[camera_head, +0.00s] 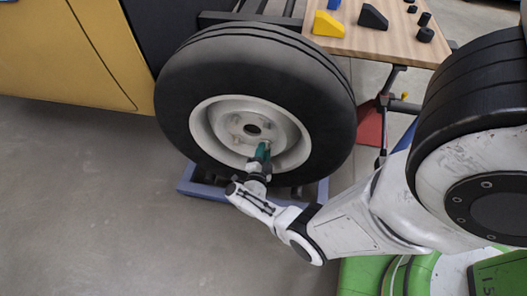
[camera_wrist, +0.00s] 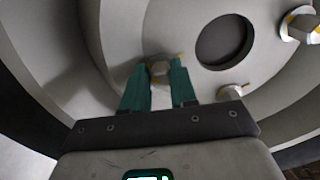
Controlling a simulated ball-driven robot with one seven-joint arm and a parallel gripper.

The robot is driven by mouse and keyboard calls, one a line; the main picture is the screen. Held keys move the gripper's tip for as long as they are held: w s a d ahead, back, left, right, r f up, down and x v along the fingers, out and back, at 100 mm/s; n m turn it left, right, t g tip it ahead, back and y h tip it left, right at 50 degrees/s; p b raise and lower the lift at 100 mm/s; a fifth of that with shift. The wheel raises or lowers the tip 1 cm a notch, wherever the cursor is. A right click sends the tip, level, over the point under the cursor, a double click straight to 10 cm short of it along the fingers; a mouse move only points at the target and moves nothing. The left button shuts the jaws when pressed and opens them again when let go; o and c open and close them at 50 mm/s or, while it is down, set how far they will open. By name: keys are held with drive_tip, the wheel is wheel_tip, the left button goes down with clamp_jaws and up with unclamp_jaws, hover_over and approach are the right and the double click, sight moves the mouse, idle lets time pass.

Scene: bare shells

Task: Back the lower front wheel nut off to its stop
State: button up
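The wheel (camera_head: 180,95), a black tyre with a pale rim, stands upright in the head view. Its hub has a dark round centre bore (camera_head: 253,129), also seen in the wrist view (camera_wrist: 224,42). My gripper (camera_head: 262,152) is at the hub, below and slightly right of the bore. In the wrist view its green fingers (camera_wrist: 161,76) flank a pale hexagonal wheel nut (camera_wrist: 160,70) and appear to touch it on both sides. A yellowish mark shows beside this nut. Two other nuts, one at the upper right (camera_wrist: 300,25) and one lower right (camera_wrist: 233,92), stand clear of the fingers.
A blue stand (camera_head: 190,181) is under the wheel. A yellow body panel (camera_head: 60,50) is at the left. A wooden table (camera_head: 385,42) with several small blocks is behind at the right. Open grey floor (camera_head: 100,200) lies at the left front.

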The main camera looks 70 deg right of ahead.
drive_tip(key=o, duration=0.4)
drive_tip(key=shift+a, duration=0.1)
drive_tip(key=a+p, duration=0.2)
drive_tip(key=a, duration=0.8)
drive_tip(key=shift+s+a, duration=0.3)
drive_tip(key=shift+s, duration=0.1)
